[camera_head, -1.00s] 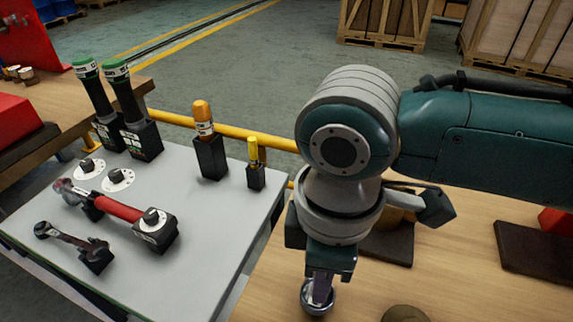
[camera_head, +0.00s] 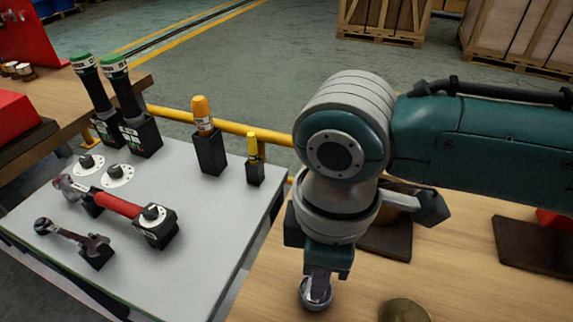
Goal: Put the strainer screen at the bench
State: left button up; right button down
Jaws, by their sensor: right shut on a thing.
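My right gripper (camera_head: 318,284) points down over the wooden bench (camera_head: 270,295), close to its left edge. It is shut on a small round metallic thing (camera_head: 314,294), which looks like the strainer screen. The gripper hides part of it. It is at or just above the bench top; I cannot tell whether it touches. My left gripper is not in view.
A grey tool table (camera_head: 210,225) stands to the left, with a red-handled tool (camera_head: 118,205), a wrench (camera_head: 75,238) and several holders. A brass-coloured round thing (camera_head: 405,311) lies right of the gripper. A dark block (camera_head: 535,247) is farther right. A yellow rail (camera_head: 230,127) runs behind.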

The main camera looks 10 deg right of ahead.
jog(key=shift+f, duration=0.35)
dwell(0.5)
jog(key=c, duration=0.8)
grip_release()
notch_tip(320, 180, up, 2)
jog(key=shift+r+p, duration=0.1)
jog(key=shift+p, duration=1)
notch_tip(320, 180, up, 5)
jog(key=p, duration=0.5)
jog(key=shift+s+a, duration=0.1)
